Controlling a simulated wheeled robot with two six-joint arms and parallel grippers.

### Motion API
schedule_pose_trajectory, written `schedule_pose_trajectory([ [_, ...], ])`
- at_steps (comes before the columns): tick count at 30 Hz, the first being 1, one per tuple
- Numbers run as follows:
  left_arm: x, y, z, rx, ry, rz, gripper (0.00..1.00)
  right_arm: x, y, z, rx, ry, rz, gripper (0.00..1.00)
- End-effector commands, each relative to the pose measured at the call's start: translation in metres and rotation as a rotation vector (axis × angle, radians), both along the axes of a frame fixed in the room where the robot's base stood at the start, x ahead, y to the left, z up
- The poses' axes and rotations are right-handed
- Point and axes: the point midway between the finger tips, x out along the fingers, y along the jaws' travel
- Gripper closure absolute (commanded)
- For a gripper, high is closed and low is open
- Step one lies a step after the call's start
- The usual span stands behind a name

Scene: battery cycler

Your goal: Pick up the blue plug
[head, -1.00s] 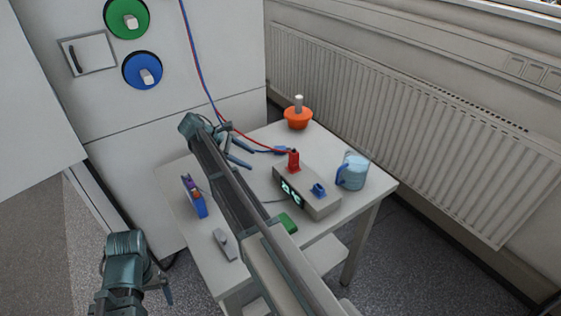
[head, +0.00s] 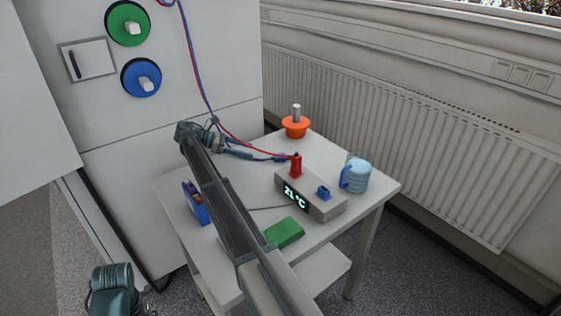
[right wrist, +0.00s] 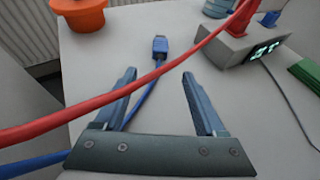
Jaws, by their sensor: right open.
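The blue plug (head: 282,158) lies at the end of a blue cable on the table, left of the red plug (head: 296,166) that stands in the grey device. In the right wrist view the blue plug (right wrist: 160,46) lies beyond my fingertips, roughly centred between them. My right gripper (head: 246,150) is open, with nothing between its fingers; it also shows in the right wrist view (right wrist: 158,74). A blue cable runs behind its left finger there. My left wrist is at the bottom left of the head view; its fingers are mostly cut off.
The grey device (head: 315,196) shows 21 °C and has a blue connector on top. A red cable (right wrist: 150,97) crosses close in the right wrist view.

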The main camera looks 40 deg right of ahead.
Motion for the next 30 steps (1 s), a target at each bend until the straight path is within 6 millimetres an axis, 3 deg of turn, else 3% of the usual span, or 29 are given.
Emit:
schedule_pose_trajectory([
  [7, 0.000, 0.000, -0.020, 0.000, 0.000, 0.000, 0.00, -0.023, -0.036, -0.020, 0.000, 0.000, -0.002, 0.28],
  [17, 0.000, 0.000, -0.023, 0.000, 0.000, 0.000, 0.00, -0.028, -0.046, -0.023, 0.000, -0.001, 0.000, 0.28],
  [27, 0.000, 0.000, -0.040, 0.000, 0.000, 0.000, 0.00, -0.049, -0.081, -0.040, 0.000, 0.000, -0.001, 0.28],
  [30, 0.000, 0.000, -0.039, 0.000, 0.000, 0.000, 0.00, -0.050, -0.084, -0.039, 0.000, 0.000, 0.000, 0.28],
])
